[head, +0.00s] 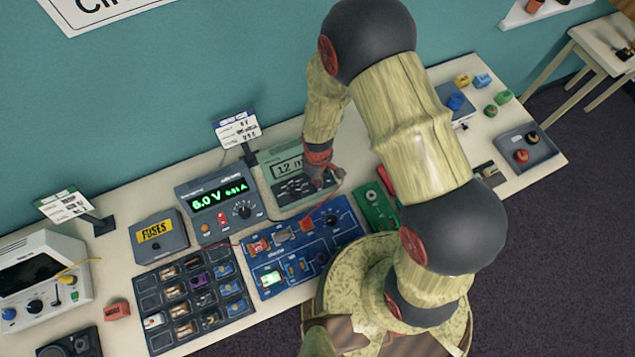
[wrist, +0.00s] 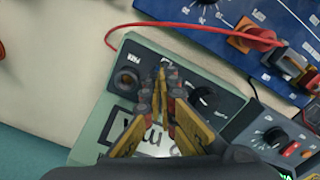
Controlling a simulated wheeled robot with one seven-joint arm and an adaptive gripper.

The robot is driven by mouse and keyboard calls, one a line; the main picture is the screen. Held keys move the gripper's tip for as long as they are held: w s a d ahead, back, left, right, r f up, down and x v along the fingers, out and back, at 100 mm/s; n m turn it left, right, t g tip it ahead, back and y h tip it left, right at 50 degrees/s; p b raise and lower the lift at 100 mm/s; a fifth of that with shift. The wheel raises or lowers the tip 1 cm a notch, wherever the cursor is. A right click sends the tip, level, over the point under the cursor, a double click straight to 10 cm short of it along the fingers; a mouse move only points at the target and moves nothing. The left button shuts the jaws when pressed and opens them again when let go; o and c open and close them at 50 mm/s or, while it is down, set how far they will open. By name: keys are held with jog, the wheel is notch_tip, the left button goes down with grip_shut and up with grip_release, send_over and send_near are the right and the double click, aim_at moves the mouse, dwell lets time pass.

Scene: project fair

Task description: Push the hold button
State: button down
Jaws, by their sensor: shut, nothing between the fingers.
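The pale green meter (head: 273,158) stands on the table with its display reading "12" and part of a letter. My gripper (head: 320,180) is at the right part of its dark control panel. In the wrist view the meter (wrist: 104,130) lies under my gripper (wrist: 160,78), whose yellow fingers are together with nothing between them. The fingertips are over the panel between a round socket (wrist: 127,80) and a black knob (wrist: 204,100). I cannot make out the hold button; the fingers cover that part of the panel. Whether the tips touch it I cannot tell.
A blue circuit board (head: 335,225) is in front, with a red lead (wrist: 200,27) near the meter. A green board (head: 375,208) is to the right. Sign holders (head: 238,128) stand behind.

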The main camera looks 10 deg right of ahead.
jog(key=shift+f+b, duration=0.9)
jog(key=shift+f, duration=0.2)
dwell(0.3)
jog(key=shift+a+r, duration=0.15)
jog(key=shift+r, duration=0.15)
jog(key=shift+w+a, duration=0.1)
jog(key=shift+w, duration=0.1)
jog(key=shift+w+a+f, duration=0.3)
jog(key=shift+w+a, duration=0.25)
jog(key=shift+s+a+r, duration=0.1)
jog(key=shift+r, duration=0.15)
jog(key=r+p, duration=0.1)
jog(key=s+d+r+p, duration=0.2)
jog(key=r, duration=0.1)
jog(key=shift+d, duration=0.2)
jog(key=shift+w+a+r+p, duration=0.15)
jog(key=shift+r+p, duration=0.2)
jog(key=shift+r, duration=0.1)
jog(key=shift+w+a+r+p, duration=0.1)
jog(key=shift+w+r+p, duration=0.05)
jog(key=shift+r+p, duration=0.25)
notch_tip(320, 180, up, 4)
jog(key=shift+f+p, duration=0.1)
jog(key=shift+p, duration=0.95)
